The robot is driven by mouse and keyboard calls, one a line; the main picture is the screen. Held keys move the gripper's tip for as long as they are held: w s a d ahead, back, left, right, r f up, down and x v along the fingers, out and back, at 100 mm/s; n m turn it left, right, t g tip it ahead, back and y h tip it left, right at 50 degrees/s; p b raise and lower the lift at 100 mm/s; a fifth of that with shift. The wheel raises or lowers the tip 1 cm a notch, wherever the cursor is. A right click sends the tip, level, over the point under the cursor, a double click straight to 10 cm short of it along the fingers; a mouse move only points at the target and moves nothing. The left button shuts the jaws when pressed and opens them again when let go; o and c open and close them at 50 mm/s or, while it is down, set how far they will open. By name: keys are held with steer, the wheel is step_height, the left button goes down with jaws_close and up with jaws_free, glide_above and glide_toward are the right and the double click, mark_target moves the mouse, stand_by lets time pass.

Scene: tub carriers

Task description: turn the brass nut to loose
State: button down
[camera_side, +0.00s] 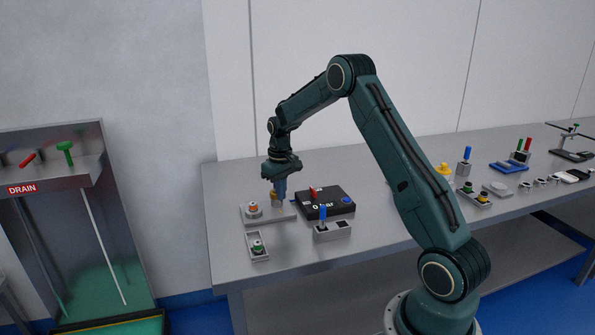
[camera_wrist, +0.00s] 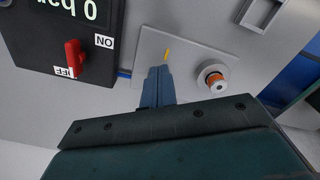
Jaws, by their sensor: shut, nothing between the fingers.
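A light grey plate (camera_side: 283,215) lies at the left end of the bench and also shows in the wrist view (camera_wrist: 190,50). My gripper (camera_side: 279,196) points down over its right part, with its blue fingers together and nothing held. A small brass-coloured patch (camera_side: 273,194), perhaps the brass nut, shows beside the fingertips. In the wrist view the fingers (camera_wrist: 158,72) cover that spot, and only a short yellow mark (camera_wrist: 167,54) shows past their tips. I cannot tell whether the fingers touch the nut. An orange and grey knob (camera_side: 254,208) stands on the plate's left part.
A black box (camera_side: 340,205) with a red switch (camera_wrist: 74,58) and a display stands close beside the plate. A block with a blue lever (camera_side: 323,214) and a tray with a green-topped part (camera_side: 258,248) are nearer the front edge. More fixtures stand along the bench to the right.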

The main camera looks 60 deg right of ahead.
steer(key=shift+s+d, duration=0.1)
steer(key=shift+d, duration=0.9)
stand_by(0.8)
steer(key=shift+s, duration=0.45)
steer(key=shift+r, duration=0.1)
steer(key=shift+r, duration=2.9)
steer(key=shift+a+r, duration=0.1)
steer(key=shift+a, duration=0.05)
steer(key=shift+w+a+r, duration=0.25)
steer(key=shift+a+r, duration=0.15)
steer(key=shift+a, duration=0.25)
steer(key=shift+f, duration=0.15)
